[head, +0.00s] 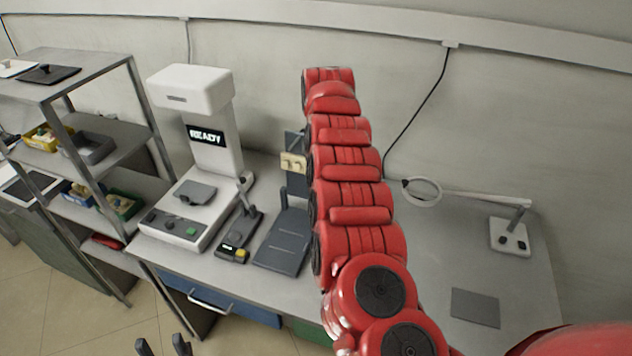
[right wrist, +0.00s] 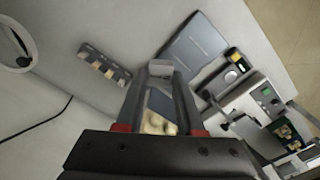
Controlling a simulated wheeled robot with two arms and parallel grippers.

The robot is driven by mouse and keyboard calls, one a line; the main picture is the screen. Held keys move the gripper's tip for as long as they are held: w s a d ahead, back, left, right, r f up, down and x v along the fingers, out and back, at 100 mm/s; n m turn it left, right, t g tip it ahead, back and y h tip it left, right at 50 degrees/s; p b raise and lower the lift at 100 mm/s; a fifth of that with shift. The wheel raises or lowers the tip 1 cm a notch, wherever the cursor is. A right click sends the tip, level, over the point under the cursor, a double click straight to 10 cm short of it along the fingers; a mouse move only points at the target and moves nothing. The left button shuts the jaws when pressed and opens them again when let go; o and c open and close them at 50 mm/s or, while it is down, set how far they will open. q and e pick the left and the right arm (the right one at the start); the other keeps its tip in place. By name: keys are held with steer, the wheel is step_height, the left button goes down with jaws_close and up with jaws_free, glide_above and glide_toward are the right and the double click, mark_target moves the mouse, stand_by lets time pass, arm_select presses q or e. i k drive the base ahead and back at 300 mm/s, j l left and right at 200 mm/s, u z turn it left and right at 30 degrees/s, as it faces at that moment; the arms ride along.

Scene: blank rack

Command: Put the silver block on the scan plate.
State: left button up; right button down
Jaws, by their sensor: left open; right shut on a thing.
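The silver block (right wrist: 160,68) shows as a light grey block between the fingertips of my right gripper (right wrist: 163,75) in the right wrist view. The gripper is shut on it, above the bench. In the head view my red right arm hides that gripper and the block. The scan plate (head: 195,192) is a small dark grey plate on the white machine (head: 212,135) with a READY display, left of my right arm. It looks bare. My left gripper (head: 163,345) is open and empty at the bottom edge of the head view, in front of the bench.
A blue-grey tray (head: 283,242) and a small device with a yellow button (head: 239,238) lie right of the machine. A strip with several blocks (right wrist: 103,65) lies on the bench. A magnifier lamp (head: 510,235) and dark mat (head: 475,307) are at right; a shelf rack (head: 130,100) stands left.

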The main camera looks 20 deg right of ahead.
mark_target(196, 190)
steer(key=i+j, duration=0.35)
steer(key=j, duration=0.25)
steer(key=i+l, duration=0.2)
steer(key=i, duration=0.3)
